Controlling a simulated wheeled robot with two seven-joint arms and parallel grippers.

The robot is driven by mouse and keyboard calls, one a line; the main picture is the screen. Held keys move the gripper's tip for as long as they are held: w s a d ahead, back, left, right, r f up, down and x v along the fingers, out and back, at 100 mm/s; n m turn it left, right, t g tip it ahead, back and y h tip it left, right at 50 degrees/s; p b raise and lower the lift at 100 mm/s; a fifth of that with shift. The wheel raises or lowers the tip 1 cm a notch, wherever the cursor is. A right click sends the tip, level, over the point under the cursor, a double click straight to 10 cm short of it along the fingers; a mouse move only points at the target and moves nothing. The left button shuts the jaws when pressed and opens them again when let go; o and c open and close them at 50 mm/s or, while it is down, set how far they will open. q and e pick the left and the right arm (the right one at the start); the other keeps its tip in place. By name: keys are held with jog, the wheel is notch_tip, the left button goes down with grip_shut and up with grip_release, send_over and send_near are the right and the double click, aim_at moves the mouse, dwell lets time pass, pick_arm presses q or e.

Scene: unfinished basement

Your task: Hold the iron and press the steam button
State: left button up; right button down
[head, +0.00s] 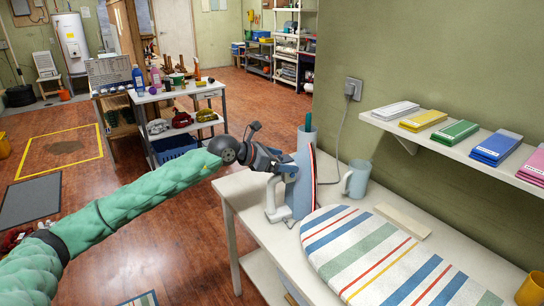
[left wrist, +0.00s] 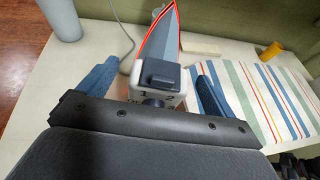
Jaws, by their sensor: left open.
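The iron (head: 304,182) stands upright on its heel at the near-left part of the white table (head: 236,190), beside the striped ironing board. My left gripper (head: 282,165) is at the handle. Its blue fingers (left wrist: 155,85) are spread on either side of the handle end, with gaps showing.
The striped ironing board (head: 375,262) fills the table's near right. A blue-grey mug (head: 357,179) stands behind the iron. A cord runs up to the wall outlet (head: 353,88). A shelf (head: 440,143) with coloured packs juts from the wall. Floor left of the table is open.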

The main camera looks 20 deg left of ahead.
pick_arm(q)
jog(key=shift+w+d+f, duration=0.3)
jog(key=shift+w+d, duration=0.15)
jog(key=shift+d, duration=0.05)
jog(key=shift+c, duration=0.2)
grip_shut()
dwell(2.8)
